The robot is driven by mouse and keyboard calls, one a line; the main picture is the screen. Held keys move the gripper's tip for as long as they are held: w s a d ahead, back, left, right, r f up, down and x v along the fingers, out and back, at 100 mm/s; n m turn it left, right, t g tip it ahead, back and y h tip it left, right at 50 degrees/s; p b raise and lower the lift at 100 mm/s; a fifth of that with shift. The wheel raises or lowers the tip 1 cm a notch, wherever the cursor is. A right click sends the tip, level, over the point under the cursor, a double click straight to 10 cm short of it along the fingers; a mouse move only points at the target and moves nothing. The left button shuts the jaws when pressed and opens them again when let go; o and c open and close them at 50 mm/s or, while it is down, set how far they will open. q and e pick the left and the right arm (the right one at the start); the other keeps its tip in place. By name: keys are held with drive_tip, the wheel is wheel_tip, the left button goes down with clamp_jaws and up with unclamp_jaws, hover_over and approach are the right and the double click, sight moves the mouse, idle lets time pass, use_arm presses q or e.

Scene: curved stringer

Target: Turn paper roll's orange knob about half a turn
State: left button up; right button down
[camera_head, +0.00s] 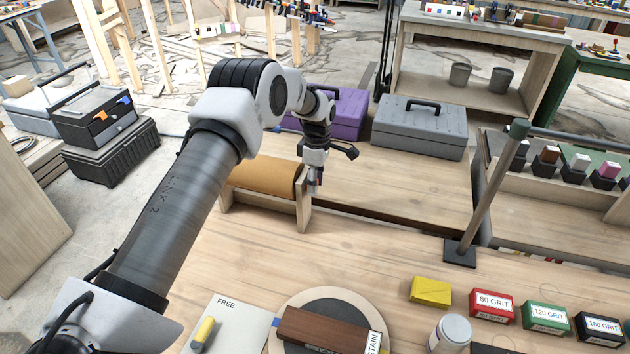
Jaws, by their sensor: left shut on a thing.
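The paper roll (263,177) is a brown roll lying sideways in a pale wooden holder (304,207) on the workbench, left of centre. My left arm comes in from the left and reaches over the roll. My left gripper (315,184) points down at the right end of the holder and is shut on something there. The orange knob is hidden behind the gripper, so I cannot see how far it is turned. My right gripper is not in view.
A purple toolbox (346,112) and a grey toolbox (420,128) stand behind the roll. A metal post (488,195) rises to the right. A round disc (345,309) with a wood block, sanding boxes (492,306) and a jar (450,335) lie in front.

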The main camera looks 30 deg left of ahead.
use_arm(q)
drive_tip(key=shift+w+f+g+b, duration=0.15)
drive_tip(key=shift+f+g+b, duration=0.15)
drive_tip(key=shift+g+b, duration=0.4)
drive_tip(key=shift+r+g+h, duration=0.2)
drive_tip(key=shift+g+h, duration=0.1)
drive_tip(key=o, duration=1.2)
drive_tip(key=shift+c, duration=0.2)
drive_tip(key=v, duration=0.7)
drive_tip(key=shift+r, duration=0.25)
drive_tip(key=shift+d, duration=0.1)
